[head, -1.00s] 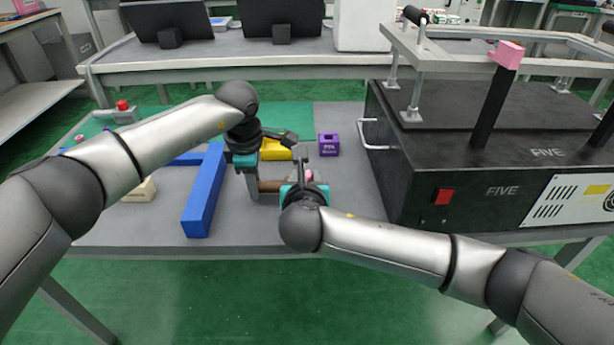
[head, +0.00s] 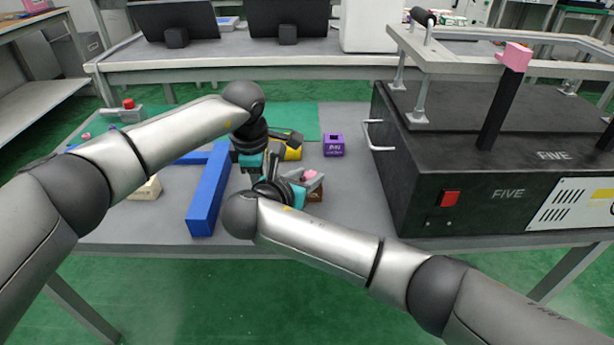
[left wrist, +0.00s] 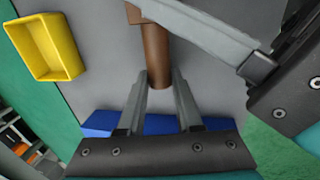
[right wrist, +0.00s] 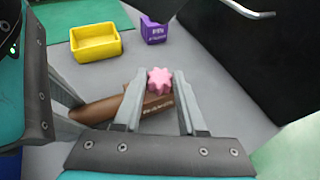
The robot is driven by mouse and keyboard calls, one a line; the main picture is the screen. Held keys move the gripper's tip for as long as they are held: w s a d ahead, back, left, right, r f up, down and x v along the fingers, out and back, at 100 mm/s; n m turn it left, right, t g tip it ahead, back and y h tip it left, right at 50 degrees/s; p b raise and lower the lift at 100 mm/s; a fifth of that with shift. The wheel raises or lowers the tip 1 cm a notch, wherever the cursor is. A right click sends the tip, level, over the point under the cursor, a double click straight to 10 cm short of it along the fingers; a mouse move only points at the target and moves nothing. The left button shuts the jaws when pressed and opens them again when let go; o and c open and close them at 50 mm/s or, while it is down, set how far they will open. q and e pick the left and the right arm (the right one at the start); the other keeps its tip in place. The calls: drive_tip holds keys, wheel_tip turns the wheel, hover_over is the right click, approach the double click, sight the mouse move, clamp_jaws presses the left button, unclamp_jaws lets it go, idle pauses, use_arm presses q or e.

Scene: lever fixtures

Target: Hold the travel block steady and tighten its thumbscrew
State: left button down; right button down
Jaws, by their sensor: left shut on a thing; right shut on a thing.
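The travel block (right wrist: 112,106) shows in the right wrist view as a brown bar with small pale lettering under a pink star-shaped thumbscrew (right wrist: 160,79). The thumbscrew also shows in the head view (head: 310,174). My right gripper (right wrist: 160,76) is shut on the thumbscrew, one finger on each side. The brown block runs down the left wrist view (left wrist: 157,48), and my left gripper (left wrist: 160,82) is shut on its lower end. A right gripper finger crosses over the block there. In the head view my right arm hides the left fingertips and most of the block.
A yellow bin (right wrist: 96,42) and a purple box (head: 333,145) stand behind the grippers. A long blue bar (head: 207,192) lies to the left. The black FIVE case (head: 470,180) stands to the right, with bare grey table between.

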drive_tip(key=shift+c, duration=2.3)
unclamp_jaws()
drive_tip(key=v, duration=1.2)
